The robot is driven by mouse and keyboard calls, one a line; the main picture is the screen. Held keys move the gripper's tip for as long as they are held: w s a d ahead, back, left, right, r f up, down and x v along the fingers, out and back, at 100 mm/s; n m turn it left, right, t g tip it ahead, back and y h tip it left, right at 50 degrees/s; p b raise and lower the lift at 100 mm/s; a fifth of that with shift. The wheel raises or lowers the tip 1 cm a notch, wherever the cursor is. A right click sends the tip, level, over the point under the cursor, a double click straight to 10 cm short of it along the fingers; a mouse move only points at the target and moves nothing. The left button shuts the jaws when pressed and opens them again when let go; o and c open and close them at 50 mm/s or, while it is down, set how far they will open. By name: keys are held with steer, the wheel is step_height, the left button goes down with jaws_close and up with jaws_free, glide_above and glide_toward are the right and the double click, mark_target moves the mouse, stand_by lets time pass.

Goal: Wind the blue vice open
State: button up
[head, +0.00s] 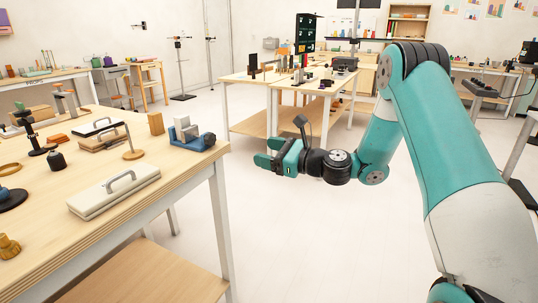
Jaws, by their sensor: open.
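The blue vice (193,135) stands on the wooden table at the left, near its far right corner. It has a blue body with a pale grey block at its jaws and a dark round part at its right end. How wide its jaws stand is too small to tell. My gripper (268,154) is to the right of the vice, in the air past the table's edge. Its green fingers point left, towards the vice, and are open. My gripper does not touch the vice, and I see nothing between the fingers.
The table (60,231) also holds a white case with a handle (113,192), a ring on a stand (131,143), a wooden block (156,123) and a black weight (56,160). Another table (240,78) stands behind my gripper. The floor (300,235) between is clear.

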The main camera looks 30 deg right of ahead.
steer(key=m+p, duration=0.5)
steer(key=p, duration=0.8)
glide_toward(212, 140)
steer(key=p+x, duration=0.3)
steer(key=x, duration=0.6)
steer(key=shift+d+f, duration=0.1)
